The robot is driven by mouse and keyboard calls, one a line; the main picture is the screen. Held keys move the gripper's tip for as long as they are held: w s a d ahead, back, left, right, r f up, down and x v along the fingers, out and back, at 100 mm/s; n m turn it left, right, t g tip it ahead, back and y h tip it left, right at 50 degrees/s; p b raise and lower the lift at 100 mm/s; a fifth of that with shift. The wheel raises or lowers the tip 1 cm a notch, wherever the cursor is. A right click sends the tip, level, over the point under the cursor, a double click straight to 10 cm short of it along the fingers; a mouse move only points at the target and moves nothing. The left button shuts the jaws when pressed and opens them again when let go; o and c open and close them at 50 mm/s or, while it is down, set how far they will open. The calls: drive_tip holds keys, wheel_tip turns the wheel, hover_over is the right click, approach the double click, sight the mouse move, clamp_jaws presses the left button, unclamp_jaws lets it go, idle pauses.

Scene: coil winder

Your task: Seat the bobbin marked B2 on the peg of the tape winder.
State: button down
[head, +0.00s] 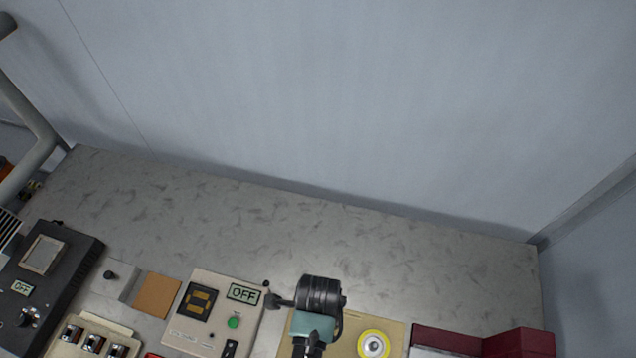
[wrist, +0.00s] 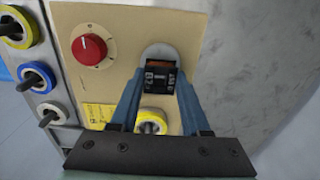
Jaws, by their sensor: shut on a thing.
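In the wrist view, my gripper (wrist: 158,88) is shut on a small dark block with a copper-coloured middle. I take this to be the bobbin (wrist: 157,75); its small sideways lettering seems to read B2. Behind it, a light grey round shape (wrist: 157,51) shows on the beige panel of the tape winder (wrist: 125,20). I cannot tell whether the bobbin touches it, and no bare peg is visible. In the head view, the winder's panel (head: 397,333) is at the bottom edge; my wrist covers its left part and my fingertips and the bobbin are hidden.
A yellow-ringed round part (wrist: 152,121) sits close below the bobbin; a yellow disc (head: 374,344) shows in the head view. A red knob (wrist: 90,48) is to the left. Several ringed posts (wrist: 38,76) line the left edge. Dark red blocks (head: 445,341) stand right; the rear bench is clear.

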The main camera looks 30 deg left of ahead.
drive_tip(key=shift+f, duration=0.1)
drive_tip(key=shift+f+b, duration=0.7)
drive_tip(key=shift+f, duration=0.3)
drive_tip(key=shift+c, duration=1.5)
unclamp_jaws()
drive_tip(key=shift+r, duration=0.1)
wheel_tip(320, 180, up, 13)
drive_tip(key=shift+b, duration=0.35)
